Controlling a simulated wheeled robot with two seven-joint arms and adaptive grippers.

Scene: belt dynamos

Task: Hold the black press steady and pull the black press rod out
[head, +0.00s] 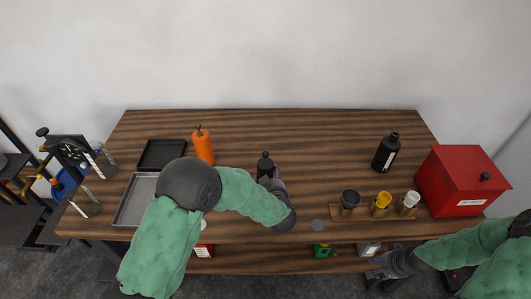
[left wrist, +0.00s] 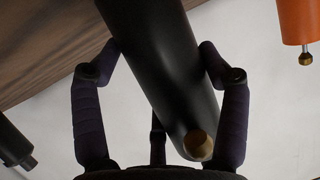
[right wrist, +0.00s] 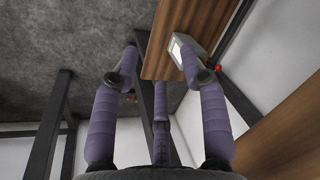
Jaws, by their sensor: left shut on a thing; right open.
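The black press (head: 265,166) stands near the middle of the wooden table. In the left wrist view the black press (left wrist: 160,60) is a smooth black cylinder with a brass-coloured rod end (left wrist: 199,145) showing. My left gripper (left wrist: 160,75) is shut on the press, one finger on each side of it. In the head view my left arm hides most of this gripper and the press's lower part. My right gripper (head: 388,263) is open and empty in front of the table's front edge, far from the press. Its spread fingers (right wrist: 160,75) show in the right wrist view.
An orange press (head: 203,147) and dark tray (head: 160,154) stand left, beside a grey tray (head: 132,200). A black bottle (head: 386,152), a wooden holder (head: 372,214) with cups and a red box (head: 460,180) are at right. The table's (head: 310,135) back middle is clear.

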